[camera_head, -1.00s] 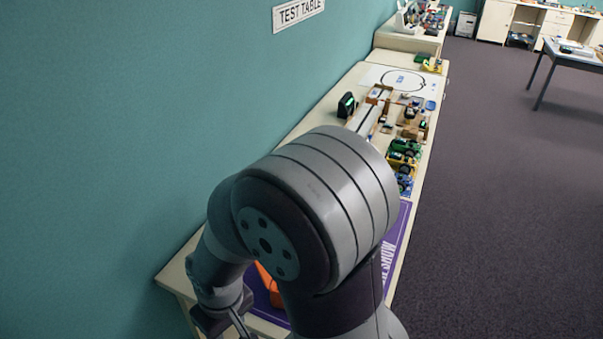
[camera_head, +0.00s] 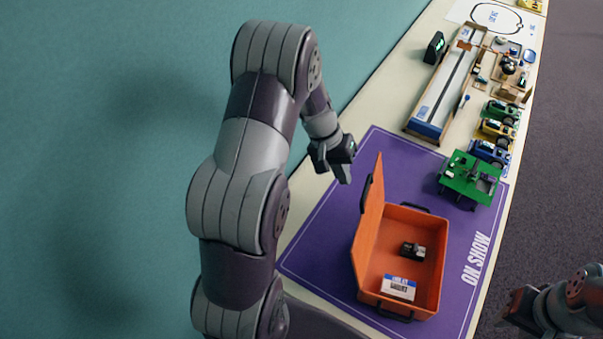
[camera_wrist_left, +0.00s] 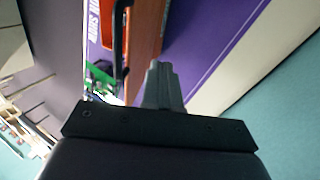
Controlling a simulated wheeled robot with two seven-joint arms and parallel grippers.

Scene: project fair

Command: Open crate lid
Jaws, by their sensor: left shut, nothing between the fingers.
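The orange crate (camera_head: 433,285) sits on a purple mat. Its lid (camera_head: 369,235) stands nearly upright along the crate's left side, so the inside shows. A dark handle (camera_head: 366,193) is on the lid's outer left face. Inside are a small dark device (camera_head: 412,251) and a white labelled box (camera_head: 398,287). My left gripper (camera_head: 343,176) is shut and empty, left of the lid's far end and apart from it. In the left wrist view its fingers (camera_wrist_left: 162,85) are together, with an orange panel (camera_wrist_left: 146,35) beyond. My right gripper (camera_head: 508,308) is at the lower right, its jaws unclear.
The purple mat (camera_head: 335,235) has free room left of the crate. A green stand (camera_head: 468,180) is beyond it on the right. Toy cars (camera_head: 497,130) and a long track box (camera_head: 447,90) lie farther along the table. A teal wall (camera_head: 100,150) is on the left.

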